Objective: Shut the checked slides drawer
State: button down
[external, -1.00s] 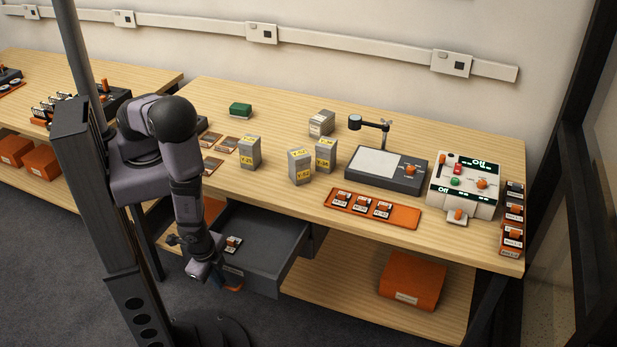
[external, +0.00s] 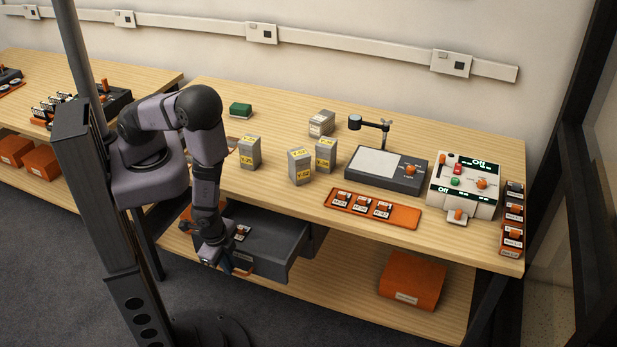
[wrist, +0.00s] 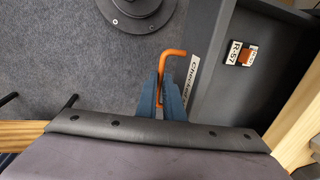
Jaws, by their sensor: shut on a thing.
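The checked slides drawer (external: 274,263) is a dark grey drawer under the middle bench, standing partly open. Its label reads "Checked" in part in the wrist view, on the drawer front (wrist: 205,75). Its orange handle (external: 242,271) also shows in the wrist view (wrist: 172,52). My gripper (wrist: 164,82) is shut on this handle, with a blue finger on each side of it. In the external view my gripper (external: 229,266) is at the drawer's front left. A small slide labelled R-57 (wrist: 242,54) lies inside the drawer; my arm hides part of the interior.
The bench top (external: 400,133) above carries grey boxes (external: 299,167), an orange slide tray (external: 372,208) and a light stand (external: 385,170). An orange box (external: 413,280) sits on the lower shelf to the right. Floor is clear before the drawer.

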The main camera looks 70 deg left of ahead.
jog(key=p, duration=0.4)
send_over(262, 231)
jog(key=s+d, duration=0.2)
jog(key=shift+w+a+r, duration=0.1)
jog(key=shift+a, duration=0.15)
jog(key=shift+w+a, duration=0.5)
jog(key=shift+w, duration=0.2)
jog(key=c, duration=1.9)
grip_release()
